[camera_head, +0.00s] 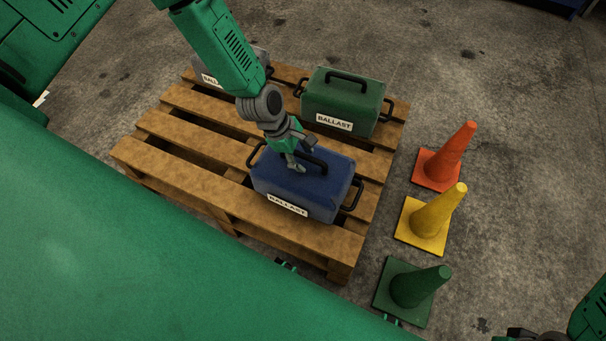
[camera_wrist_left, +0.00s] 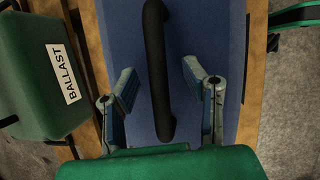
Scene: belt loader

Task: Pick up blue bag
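The blue bag (camera_head: 325,188) sits on the near right part of a wooden pallet, with a BALLAST label on its front and black handles on its top and ends. My left gripper (camera_head: 304,157) is over the top of the bag at its top handle. In the left wrist view the gripper (camera_wrist_left: 158,88) is open, with one finger on each side of the black top handle (camera_wrist_left: 157,70), apart from it. The blue bag (camera_wrist_left: 205,25) fills the middle of that view.
A green ballast bag (camera_head: 345,98) and a grey one (camera_head: 208,70) stand on the back of the pallet (camera_head: 180,130). Orange (camera_head: 447,158), yellow (camera_head: 432,220) and green (camera_head: 410,290) cones stand on the floor to the right. Open concrete floor lies beyond.

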